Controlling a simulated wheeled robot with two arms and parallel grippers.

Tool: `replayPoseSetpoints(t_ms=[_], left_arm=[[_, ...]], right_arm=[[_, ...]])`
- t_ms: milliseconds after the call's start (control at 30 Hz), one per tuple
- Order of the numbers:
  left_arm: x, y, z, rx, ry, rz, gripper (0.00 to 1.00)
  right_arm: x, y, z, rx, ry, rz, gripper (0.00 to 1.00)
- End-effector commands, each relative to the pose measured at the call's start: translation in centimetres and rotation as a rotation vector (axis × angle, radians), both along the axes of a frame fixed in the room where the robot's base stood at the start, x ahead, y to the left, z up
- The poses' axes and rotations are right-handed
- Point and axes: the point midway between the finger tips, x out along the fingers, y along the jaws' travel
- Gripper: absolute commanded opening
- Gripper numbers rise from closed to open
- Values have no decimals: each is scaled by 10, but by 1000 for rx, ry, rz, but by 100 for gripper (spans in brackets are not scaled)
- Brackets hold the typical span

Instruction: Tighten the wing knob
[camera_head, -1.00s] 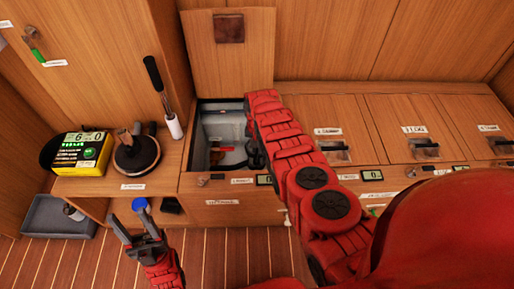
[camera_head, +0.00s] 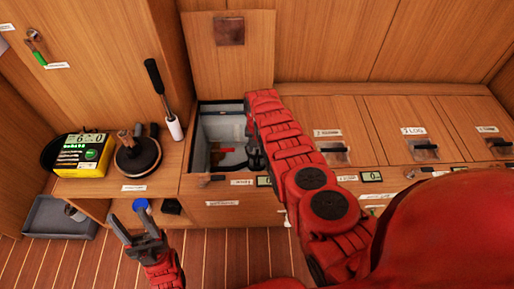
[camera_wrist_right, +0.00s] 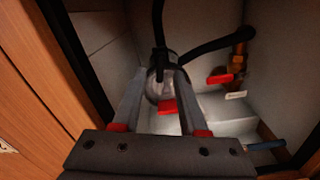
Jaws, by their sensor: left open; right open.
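My right gripper (camera_head: 255,158) reaches down into an open locker (camera_head: 203,127). In the right wrist view the right gripper (camera_wrist_right: 162,88) is open, with its fingers on either side of a rounded, glassy grey fitting (camera_wrist_right: 157,78) with black hoses. A small red piece (camera_wrist_right: 167,106), possibly the wing knob, shows low between the fingers; contact cannot be told. A brass valve (camera_wrist_right: 238,62) with a red handle (camera_wrist_right: 221,78) is on the wall to the right. My left gripper (camera_head: 139,224) is open and empty, in front of the bench at lower left.
The locker's raised lid (camera_head: 230,60) stands upright behind it. Left on the bench are a yellow-black box (camera_head: 82,154), a round dark base with a wooden grip (camera_head: 137,155) and a black-handled tool (camera_head: 165,100). Closed latched lids (camera_head: 410,115) line the right. A grey tray (camera_head: 60,218) sits low left.

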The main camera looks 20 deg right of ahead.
Motion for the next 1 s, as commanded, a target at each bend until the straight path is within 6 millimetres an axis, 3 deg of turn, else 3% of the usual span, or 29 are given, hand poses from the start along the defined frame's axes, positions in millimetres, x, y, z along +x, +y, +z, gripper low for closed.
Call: replayPoseSetpoints(t_ms=[33,200,333,800,1000], left_arm=[[0,0,16,0,-1,0,54],[0,0,53,0,0,0,54],[0,0,72,0,0,0,54],[0,0,84,0,0,0,54],[0,0,85,0,0,0,54]], right_arm=[[0,0,17,-1,-1,0,42],[1,1,58,-2,-3,1,42],[0,0,86,-2,-2,2,42],[1,0,156,0,-4,0,42],[0,0,164,0,-1,0,42]])
